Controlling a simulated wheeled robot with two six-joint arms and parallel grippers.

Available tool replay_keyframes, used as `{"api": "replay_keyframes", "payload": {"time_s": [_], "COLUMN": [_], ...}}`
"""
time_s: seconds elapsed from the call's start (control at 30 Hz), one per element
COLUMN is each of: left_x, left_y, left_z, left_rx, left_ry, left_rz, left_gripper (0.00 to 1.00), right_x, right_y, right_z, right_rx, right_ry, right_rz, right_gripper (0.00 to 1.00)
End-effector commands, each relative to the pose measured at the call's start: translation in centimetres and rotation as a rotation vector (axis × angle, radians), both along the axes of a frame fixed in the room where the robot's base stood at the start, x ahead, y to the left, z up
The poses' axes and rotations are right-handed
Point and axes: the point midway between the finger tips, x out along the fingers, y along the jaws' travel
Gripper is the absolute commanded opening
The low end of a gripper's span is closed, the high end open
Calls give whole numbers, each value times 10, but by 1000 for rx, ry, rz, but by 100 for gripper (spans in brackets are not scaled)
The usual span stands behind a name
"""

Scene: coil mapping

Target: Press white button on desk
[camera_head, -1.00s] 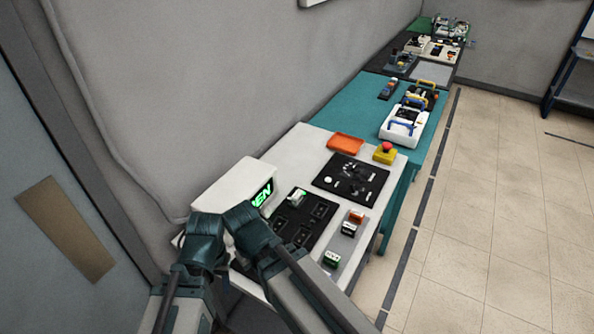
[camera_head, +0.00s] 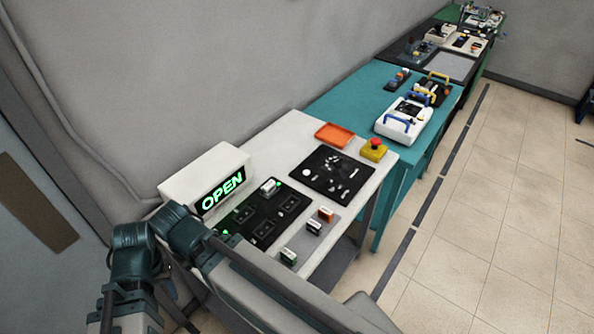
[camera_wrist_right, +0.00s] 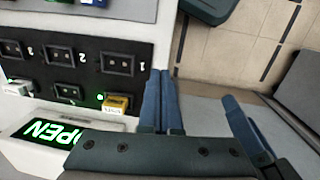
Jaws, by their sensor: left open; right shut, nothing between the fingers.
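A black panel (camera_head: 331,172) on the white desk (camera_head: 292,128) carries a round white piece (camera_head: 307,173) and several smaller white parts. I cannot tell for sure which one is the white button. My right gripper (camera_wrist_right: 161,80) is shut and empty in the right wrist view. It lies beside a black socket panel (camera_wrist_right: 85,65). A blue finger (camera_wrist_right: 246,130) to its right seems to belong to my left gripper, which is open. In the head view my arms cover the near end of the desk. The fingertips do not show clearly there.
A lit OPEN sign box (camera_head: 212,178) stands at the desk's near left. The desk also holds an orange tray (camera_head: 335,135), a yellow box with a red button (camera_head: 374,149) and small coloured blocks (camera_head: 314,226). A teal table (camera_head: 350,105) adjoins behind. The floor (camera_head: 500,200) at right is clear.

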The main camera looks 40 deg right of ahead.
Motion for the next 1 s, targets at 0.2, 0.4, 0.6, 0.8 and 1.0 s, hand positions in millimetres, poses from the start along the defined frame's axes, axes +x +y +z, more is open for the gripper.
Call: {"api": "replay_keyframes", "payload": {"time_s": [0.2, 0.4, 0.6, 0.8, 1.0], "left_x": [0, 0, 0, 0, 0], "left_y": [0, 0, 0, 0, 0], "left_z": [0, 0, -4, -17, -30], "left_rx": [0, 0, 0, 0, 0], "left_ry": [0, 0, 0, 0, 0], "left_rz": [0, 0, 0, 0, 1], "left_gripper": [50, 50, 59, 59, 59], "right_x": [0, 0, 20, 94, 159], "right_y": [0, 0, -14, -84, -188], "right_z": [0, 0, -4, -13, -14], "right_rx": [0, 0, -11, -70, -166], "right_ry": [0, 0, -34, -176, -334], "right_rz": [0, 0, -37, -177, -320], "right_gripper": [0, 0, 0, 0, 0]}}
